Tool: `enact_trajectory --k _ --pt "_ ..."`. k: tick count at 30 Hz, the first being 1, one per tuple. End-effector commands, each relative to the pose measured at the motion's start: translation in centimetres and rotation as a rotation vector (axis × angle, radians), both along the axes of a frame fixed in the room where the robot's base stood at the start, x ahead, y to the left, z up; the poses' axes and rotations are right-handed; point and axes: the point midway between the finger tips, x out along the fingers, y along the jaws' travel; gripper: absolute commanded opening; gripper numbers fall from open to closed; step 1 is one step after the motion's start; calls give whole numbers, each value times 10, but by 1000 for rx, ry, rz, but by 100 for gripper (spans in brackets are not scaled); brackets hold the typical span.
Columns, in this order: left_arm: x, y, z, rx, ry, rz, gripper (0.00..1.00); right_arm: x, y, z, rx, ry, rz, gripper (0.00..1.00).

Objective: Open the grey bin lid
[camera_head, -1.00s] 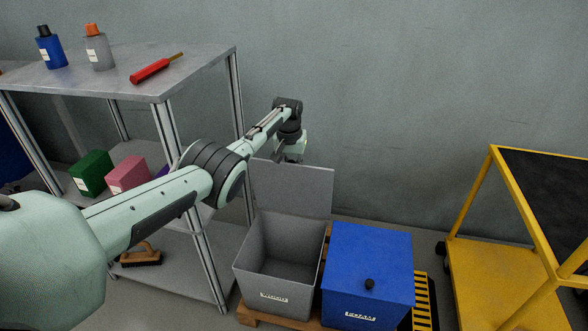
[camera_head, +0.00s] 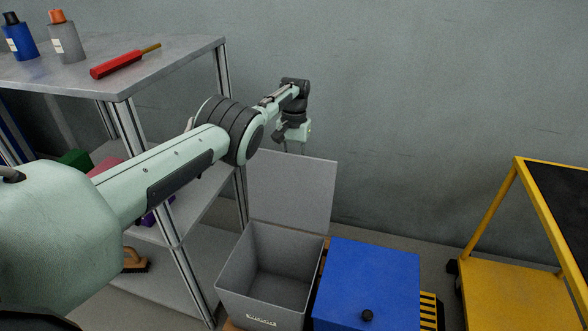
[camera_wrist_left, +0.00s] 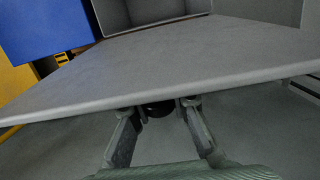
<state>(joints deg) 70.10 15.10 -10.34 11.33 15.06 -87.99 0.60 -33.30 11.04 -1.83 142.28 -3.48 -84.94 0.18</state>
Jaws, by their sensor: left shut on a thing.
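The grey bin (camera_head: 233,277) stands open on the floor area at the middle, its empty inside showing. Its grey lid (camera_head: 292,190) stands upright at the back edge, raised clear of the opening. The lid also fills the middle of the left wrist view (camera_wrist_left: 170,65). My left gripper (camera_head: 292,147) is behind the lid's upper part, its fingertips partly hidden by it. In the left wrist view, its fingers (camera_wrist_left: 160,108) are shut on the lid's black knob at the far face. My right gripper is not in view.
A blue bin (camera_head: 375,275) with a closed lid and black knob stands right of the grey bin. A grey shelf (camera_head: 185,60) with bottles and a red tool is at the left. A yellow cart (camera_head: 510,295) is at the right. The wall is close behind.

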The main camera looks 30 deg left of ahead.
Motion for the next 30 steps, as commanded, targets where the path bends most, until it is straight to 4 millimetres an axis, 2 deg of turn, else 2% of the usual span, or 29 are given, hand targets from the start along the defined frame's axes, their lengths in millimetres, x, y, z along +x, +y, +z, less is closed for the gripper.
enact_trajectory --k 13,14,19,30 --pt "-4 -1 -3 -4 15 -1 0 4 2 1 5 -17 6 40" --pt "-4 -1 -3 -4 15 -1 16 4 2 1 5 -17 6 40" --pt "-3 -1 -3 -3 12 -1 37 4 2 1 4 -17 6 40" --pt "-1 0 2 -1 6 0 38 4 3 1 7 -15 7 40"
